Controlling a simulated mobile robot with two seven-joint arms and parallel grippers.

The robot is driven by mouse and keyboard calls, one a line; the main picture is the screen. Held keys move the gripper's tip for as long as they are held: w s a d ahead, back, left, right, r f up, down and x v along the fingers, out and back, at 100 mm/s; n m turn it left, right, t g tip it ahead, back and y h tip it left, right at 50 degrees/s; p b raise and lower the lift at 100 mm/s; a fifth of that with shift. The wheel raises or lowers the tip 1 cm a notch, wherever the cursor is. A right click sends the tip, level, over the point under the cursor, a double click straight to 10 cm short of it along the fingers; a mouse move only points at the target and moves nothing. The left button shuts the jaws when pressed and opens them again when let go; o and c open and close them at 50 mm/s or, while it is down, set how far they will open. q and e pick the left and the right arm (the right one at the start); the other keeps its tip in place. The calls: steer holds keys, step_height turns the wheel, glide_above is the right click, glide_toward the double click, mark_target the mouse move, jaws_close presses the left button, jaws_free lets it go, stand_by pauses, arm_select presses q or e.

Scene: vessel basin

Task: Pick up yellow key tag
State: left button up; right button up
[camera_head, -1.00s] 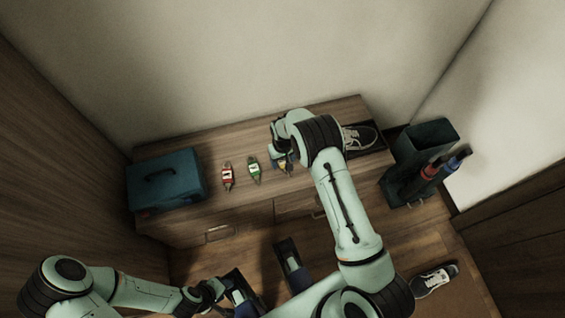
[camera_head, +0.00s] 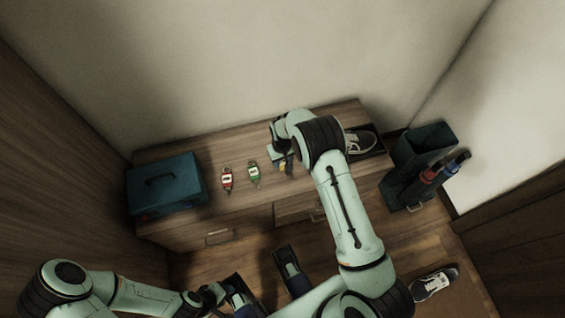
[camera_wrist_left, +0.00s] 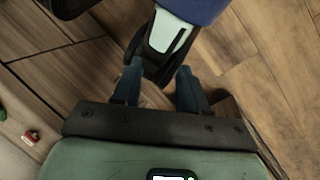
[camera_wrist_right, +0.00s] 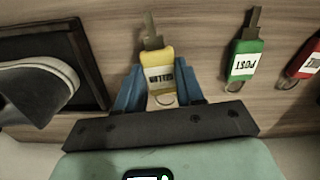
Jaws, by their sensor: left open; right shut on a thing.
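The yellow key tag (camera_wrist_right: 158,62) has a dark-lettered label, a ring and a key. In the right wrist view it sits between the blue fingers of my right gripper (camera_wrist_right: 160,88), which is shut on it. The head view shows the yellow tag (camera_head: 285,167) partly hidden by my right gripper (camera_head: 280,158), at the cabinet top. I cannot tell whether the tag touches the wood. My left gripper (camera_wrist_left: 158,85) is open and empty, low over the floor; in the head view it is near the bottom.
A green key tag (camera_head: 253,173) and a red key tag (camera_head: 227,180) lie on the cabinet top (camera_head: 225,205) to the left. A blue box (camera_head: 167,185) stands farther left. A shoe (camera_head: 361,141) in a tray and a dark umbrella bin (camera_head: 425,145) are right.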

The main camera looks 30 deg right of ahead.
mark_target(282, 163)
step_height(282, 163, up, 17)
steer(key=p, duration=0.3)
arm_select(q)
step_height(282, 163, up, 14)
steer(key=g+p, duration=0.1)
steer(key=p, duration=1)
steer(key=shift+s+d+f, duration=0.2)
steer(key=shift+s+f, duration=0.05)
arm_select(e)
steer(key=s+a+r, duration=0.1)
steer(key=a+r, duration=0.3)
steer(key=r, duration=0.3)
steer(key=s+a+r+n, duration=0.1)
steer(key=a+r, duration=0.3)
steer(key=r, duration=0.2)
steer(key=shift+a+r, duration=0.2)
steer(key=shift+r, duration=0.15)
steer(key=shift+s+d, duration=0.1)
